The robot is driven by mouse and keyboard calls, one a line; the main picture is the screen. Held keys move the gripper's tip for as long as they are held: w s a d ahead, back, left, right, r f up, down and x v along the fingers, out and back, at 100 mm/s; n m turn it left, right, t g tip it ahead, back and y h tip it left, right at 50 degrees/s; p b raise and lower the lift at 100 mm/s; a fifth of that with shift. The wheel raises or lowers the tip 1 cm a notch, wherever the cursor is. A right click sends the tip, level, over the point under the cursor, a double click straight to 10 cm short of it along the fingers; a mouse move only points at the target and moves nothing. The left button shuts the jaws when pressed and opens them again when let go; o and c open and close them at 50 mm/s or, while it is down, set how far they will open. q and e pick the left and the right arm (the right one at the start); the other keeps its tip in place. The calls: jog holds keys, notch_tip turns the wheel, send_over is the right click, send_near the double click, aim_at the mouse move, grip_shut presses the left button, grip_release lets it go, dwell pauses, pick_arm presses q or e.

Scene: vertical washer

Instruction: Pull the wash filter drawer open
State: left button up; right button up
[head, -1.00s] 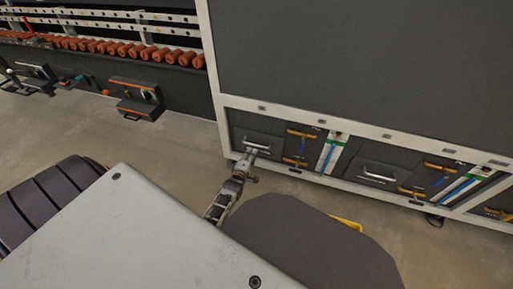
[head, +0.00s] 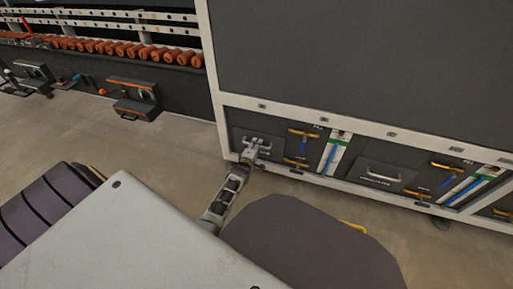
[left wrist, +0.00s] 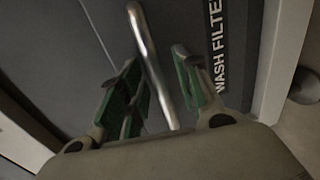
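The wash filter drawer (head: 243,133) is a dark grey front low on the washer, with a pale bar handle (head: 262,139). It looks flush with its frame. My left gripper (head: 253,152) is at this handle. In the left wrist view the silver handle (left wrist: 148,55) runs between the two green-padded fingers of my left gripper (left wrist: 157,75). The fingers are apart, with gaps on both sides of the bar. White lettering reading "WASH FILTE" (left wrist: 217,50) shows on the drawer front; its end is cut off. My right gripper is out of view.
A similar drawer with a pale handle (head: 383,177) is to the right. Yellow handles (head: 303,133) and a blue-striped gauge (head: 333,153) lie between them. The white washer frame (head: 300,177) edges the panels. Open floor (head: 150,150) lies to the left.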

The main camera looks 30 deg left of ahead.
pick_arm(q)
jog(key=shift+w, duration=0.2)
grip_shut()
dwell(0.4)
